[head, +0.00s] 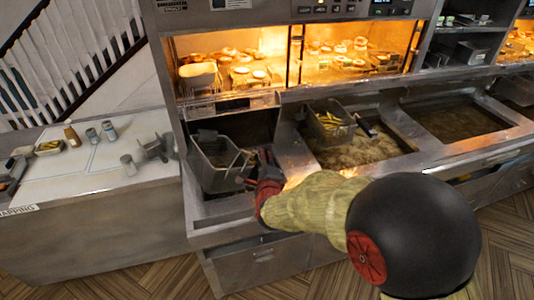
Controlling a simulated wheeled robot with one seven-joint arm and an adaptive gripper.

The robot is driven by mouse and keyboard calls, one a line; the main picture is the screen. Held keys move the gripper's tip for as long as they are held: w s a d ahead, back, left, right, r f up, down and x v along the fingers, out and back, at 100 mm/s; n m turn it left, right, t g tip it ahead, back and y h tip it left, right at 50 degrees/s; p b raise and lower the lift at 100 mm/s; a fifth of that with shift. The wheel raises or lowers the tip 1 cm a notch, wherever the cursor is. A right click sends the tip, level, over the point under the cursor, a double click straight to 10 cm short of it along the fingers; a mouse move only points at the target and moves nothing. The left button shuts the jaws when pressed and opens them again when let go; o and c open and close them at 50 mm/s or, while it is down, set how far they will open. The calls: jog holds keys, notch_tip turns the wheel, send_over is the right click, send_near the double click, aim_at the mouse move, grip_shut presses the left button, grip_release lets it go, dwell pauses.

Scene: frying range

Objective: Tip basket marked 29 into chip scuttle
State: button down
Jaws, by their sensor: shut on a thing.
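My gripper (258,180) is shut on the handle side of a wire basket (212,165) at the centre left of the head view. The basket hangs over a steel bay at the left end of the range and looks slightly tilted. Its inside is mostly dark, and I cannot tell how much it holds. I cannot read the number 29 on it. The dark bay (248,124) around and behind the basket may be the chip scuttle; the basket hides much of it. My glove-like gripper hides part of the handle.
A second basket (328,118) with chips stands over the middle oil vat (365,152). Another oil vat (462,118) lies to the right. A lit cabinet (300,55) with fried food stands behind. A white counter (100,165) with bottles and tins is at left.

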jog(key=a+b, duration=0.1)
jog(key=s+f+n+t+b, duration=0.1)
jog(key=shift+a+b, duration=0.3)
jog(key=shift+a, duration=0.1)
jog(key=shift+s+a+r+n+t+h+b, duration=0.15)
jog(key=shift+s+a+r+n+t+b, duration=0.45)
jog(key=shift+b, duration=0.5)
jog(key=shift+s+a+r+n+t+h+b, duration=0.2)
jog(key=shift+s+a+r+n+b, duration=0.15)
jog(key=shift+a+r+n+b, duration=0.6)
jog(key=shift+d+f, duration=0.2)
